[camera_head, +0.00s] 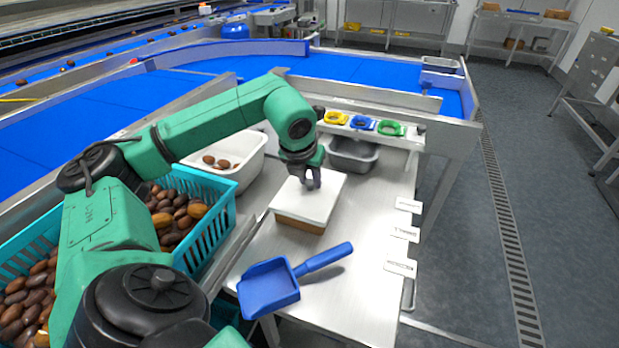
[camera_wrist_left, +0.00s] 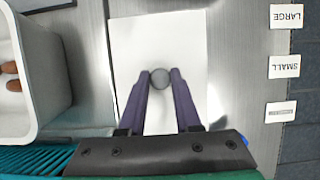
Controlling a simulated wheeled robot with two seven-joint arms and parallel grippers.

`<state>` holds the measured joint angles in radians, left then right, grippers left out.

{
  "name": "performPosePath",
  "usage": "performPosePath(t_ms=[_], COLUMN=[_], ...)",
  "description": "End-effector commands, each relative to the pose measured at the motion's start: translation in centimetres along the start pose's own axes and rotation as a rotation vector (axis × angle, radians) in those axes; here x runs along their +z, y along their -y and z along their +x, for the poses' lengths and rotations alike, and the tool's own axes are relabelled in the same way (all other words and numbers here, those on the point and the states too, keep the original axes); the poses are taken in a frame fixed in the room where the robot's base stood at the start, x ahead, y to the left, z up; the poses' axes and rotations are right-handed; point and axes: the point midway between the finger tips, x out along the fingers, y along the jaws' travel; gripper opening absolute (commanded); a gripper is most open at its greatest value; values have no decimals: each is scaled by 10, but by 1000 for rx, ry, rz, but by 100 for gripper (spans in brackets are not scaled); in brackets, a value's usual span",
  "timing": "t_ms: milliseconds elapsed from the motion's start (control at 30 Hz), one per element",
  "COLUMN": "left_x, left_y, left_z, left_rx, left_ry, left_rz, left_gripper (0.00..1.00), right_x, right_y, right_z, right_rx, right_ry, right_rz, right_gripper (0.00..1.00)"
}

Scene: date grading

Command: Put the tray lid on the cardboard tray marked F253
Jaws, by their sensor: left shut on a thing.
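The white tray lid (camera_head: 312,192) lies flat over the brown cardboard tray (camera_head: 298,224) on the steel table. Only the tray's front side shows below the lid, and no F253 marking is visible. In the left wrist view the lid (camera_wrist_left: 125,50) is a white rectangle with a grey round knob (camera_wrist_left: 159,78) at its middle. My left gripper (camera_head: 311,182) is over the lid, with its fingers shut on the knob; it also shows in the left wrist view (camera_wrist_left: 160,82). My right gripper is in neither view.
A blue scoop (camera_head: 270,287) lies at the table's front. A white tub (camera_head: 247,165) with a few dates and a teal crate (camera_head: 212,235) full of dates stand at left. A grey bin (camera_head: 352,157) is behind the tray. Label cards (camera_head: 405,233) line the right edge.

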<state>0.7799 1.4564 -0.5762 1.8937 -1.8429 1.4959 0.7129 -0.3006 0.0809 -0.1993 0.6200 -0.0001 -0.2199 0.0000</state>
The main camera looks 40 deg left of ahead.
Motion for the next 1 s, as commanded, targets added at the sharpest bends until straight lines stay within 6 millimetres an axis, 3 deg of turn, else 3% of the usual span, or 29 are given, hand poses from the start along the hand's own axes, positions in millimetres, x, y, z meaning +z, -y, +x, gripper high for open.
performPosePath(t_ms=[1000], left_x=[-3], left_y=[0], left_z=[6], left_rx=[0], left_ry=[0], left_rz=[0], left_gripper=[0], right_x=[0], right_y=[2], right_z=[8], right_rx=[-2], right_ry=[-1], right_rz=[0], right_gripper=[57])
